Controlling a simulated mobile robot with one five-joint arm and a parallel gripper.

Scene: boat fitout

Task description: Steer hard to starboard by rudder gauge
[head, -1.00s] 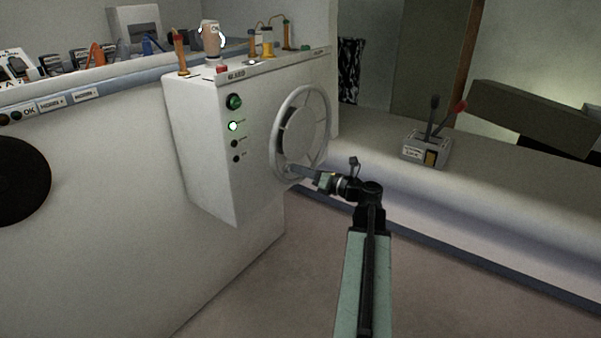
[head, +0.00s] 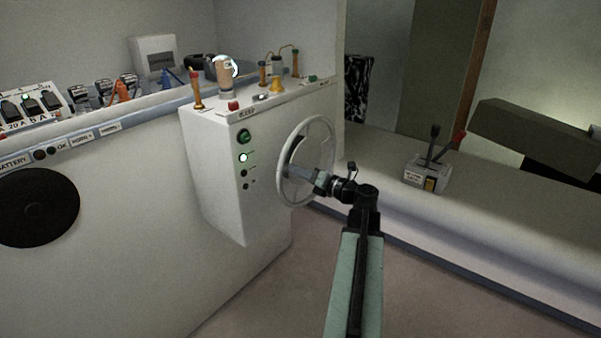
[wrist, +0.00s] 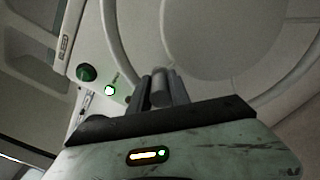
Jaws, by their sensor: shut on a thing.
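The grey steering wheel (head: 333,140) is on the right face of a white console (head: 215,190). My gripper (head: 305,174) reaches in front of the wheel's lower middle and hides part of it. In the wrist view, my gripper (wrist: 158,88) is shut on a short grey cylindrical knob (wrist: 160,86) in front of the wheel (wrist: 150,45). How the knob joins the wheel is hidden by the fingers. I cannot make out a readable rudder gauge.
The console has a lit green lamp (head: 243,157); several small fittings stand on top. A throttle box (head: 428,174) with two levers sits on the ledge at right. A switch panel (head: 35,108) is at far left. The floor (head: 270,290) is clear.

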